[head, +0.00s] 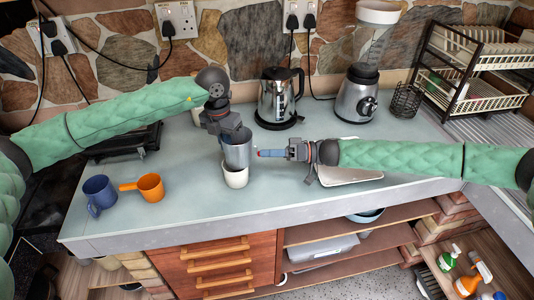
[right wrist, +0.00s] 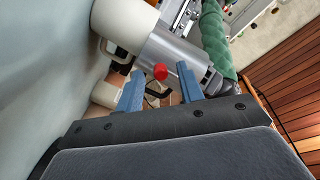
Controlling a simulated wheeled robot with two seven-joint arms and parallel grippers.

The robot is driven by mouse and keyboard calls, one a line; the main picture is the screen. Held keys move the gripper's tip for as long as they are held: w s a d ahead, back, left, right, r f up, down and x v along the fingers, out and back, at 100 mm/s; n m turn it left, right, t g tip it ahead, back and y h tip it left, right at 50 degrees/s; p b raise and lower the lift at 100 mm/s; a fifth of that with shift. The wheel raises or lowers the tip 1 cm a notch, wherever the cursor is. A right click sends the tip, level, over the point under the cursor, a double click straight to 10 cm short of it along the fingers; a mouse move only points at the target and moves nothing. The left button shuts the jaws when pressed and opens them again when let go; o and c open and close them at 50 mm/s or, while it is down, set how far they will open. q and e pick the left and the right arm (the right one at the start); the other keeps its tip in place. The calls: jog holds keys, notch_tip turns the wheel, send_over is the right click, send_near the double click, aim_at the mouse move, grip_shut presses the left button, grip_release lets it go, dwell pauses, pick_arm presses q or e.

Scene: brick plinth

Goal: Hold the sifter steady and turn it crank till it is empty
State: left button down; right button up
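The sifter (head: 237,153) is a grey metal cylinder standing upright, its lower end at the mouth of a white cup (head: 235,177). My left gripper (head: 236,136) is at the sifter's upper part and appears shut on it; its fingertips are mostly hidden. My right gripper (head: 268,153) is just right of the sifter, pointing at it. In the right wrist view its blue fingers (right wrist: 158,88) are apart, with the crank's red knob (right wrist: 160,72) between and just beyond them. The sifter (right wrist: 180,52) and cup (right wrist: 125,25) lie behind the knob. The sifter's contents are hidden.
A blue mug (head: 99,192) and an orange cup (head: 150,188) stand at the left front. A kettle (head: 279,98) and a blender (head: 358,100) stand behind. A white tray (head: 345,175) lies under my right arm. The front middle counter is clear.

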aim_at(249, 137)
jog(key=shift+a, duration=0.4)
grip_shut()
jog(key=shift+w+r+n, duration=0.1)
jog(key=shift+n, duration=0.2)
jog(key=shift+w+r+n+t+h, duration=0.15)
jog(key=shift+w+r+n+t, duration=0.35)
jog(key=shift+n, duration=2.85)
jog(key=shift+w+r+n+t+h, duration=0.2)
jog(key=shift+r+n, duration=0.6)
jog(key=shift+n, duration=2.5)
jog(key=shift+w+r+n+t+h, duration=0.15)
jog(key=shift+w+r+n, duration=0.4)
jog(key=shift+n, duration=2.8)
jog(key=shift+s+r, duration=0.1)
jog(key=shift+s, duration=0.05)
